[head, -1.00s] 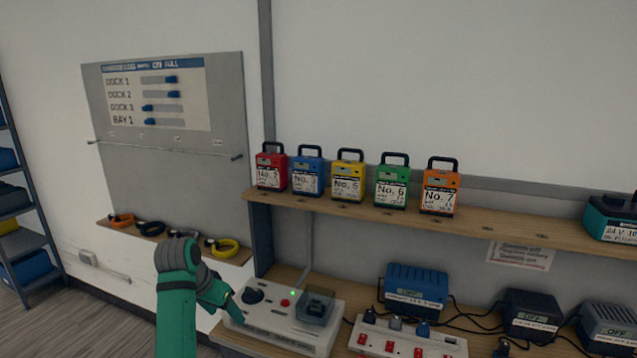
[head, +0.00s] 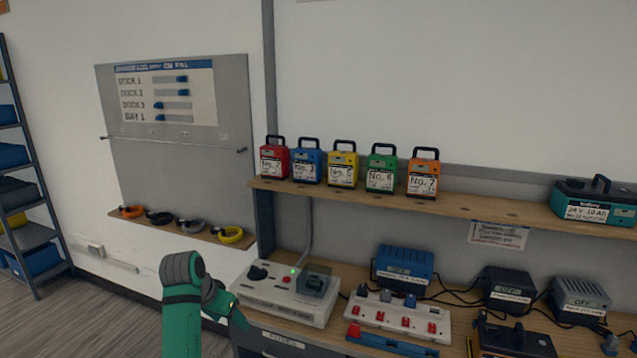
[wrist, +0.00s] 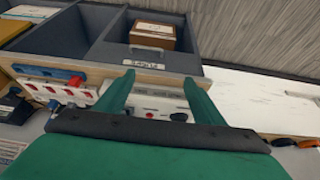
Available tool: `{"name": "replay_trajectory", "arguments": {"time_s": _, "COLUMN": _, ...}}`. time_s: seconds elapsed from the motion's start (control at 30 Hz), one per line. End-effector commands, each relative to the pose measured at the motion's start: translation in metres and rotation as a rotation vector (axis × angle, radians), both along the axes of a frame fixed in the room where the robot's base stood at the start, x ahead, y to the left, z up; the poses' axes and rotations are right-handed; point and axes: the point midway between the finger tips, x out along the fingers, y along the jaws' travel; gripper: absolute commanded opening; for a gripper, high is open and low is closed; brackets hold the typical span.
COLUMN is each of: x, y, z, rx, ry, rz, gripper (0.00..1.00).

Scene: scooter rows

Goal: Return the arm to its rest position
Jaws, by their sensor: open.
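My arm, green with a grey joint, shows at the lower left of the head view. In the wrist view my gripper (wrist: 158,85) is open, its two green fingers apart with nothing between them. Behind the fingers are a white console with a red button (wrist: 150,115) and the bench edge. In the head view the console (head: 285,293) sits on the bench, to the right of my arm. My gripper's fingertips cannot be made out in the head view.
A shelf (head: 470,203) holds several coloured battery packs (head: 342,170). Below stand chargers (head: 403,267) and a power strip (head: 395,318) with red switches. Coloured rings (head: 230,236) lie on a ledge at left. In the wrist view a grey compartment bin holds a brown box (wrist: 153,35).

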Motion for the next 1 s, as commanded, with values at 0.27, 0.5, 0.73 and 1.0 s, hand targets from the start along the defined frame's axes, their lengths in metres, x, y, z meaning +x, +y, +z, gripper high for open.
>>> {"name": "replay_trajectory", "arguments": {"time_s": 0.27, "x": 0.004, "y": -0.028, "z": -0.047, "rx": -0.033, "ry": -0.048, "rz": 0.022, "gripper": 0.62}}
{"name": "replay_trajectory", "arguments": {"time_s": 0.5, "x": 0.001, "y": -0.068, "z": -0.110, "rx": -0.079, "ry": -0.116, "rz": 0.062, "gripper": 0.62}}
{"name": "replay_trajectory", "arguments": {"time_s": 0.73, "x": -0.021, "y": -0.120, "z": -0.183, "rx": -0.134, "ry": -0.205, "rz": 0.125, "gripper": 0.62}}
{"name": "replay_trajectory", "arguments": {"time_s": 1.0, "x": -0.069, "y": -0.172, "z": -0.250, "rx": -0.181, "ry": -0.303, "rz": 0.209, "gripper": 0.62}}
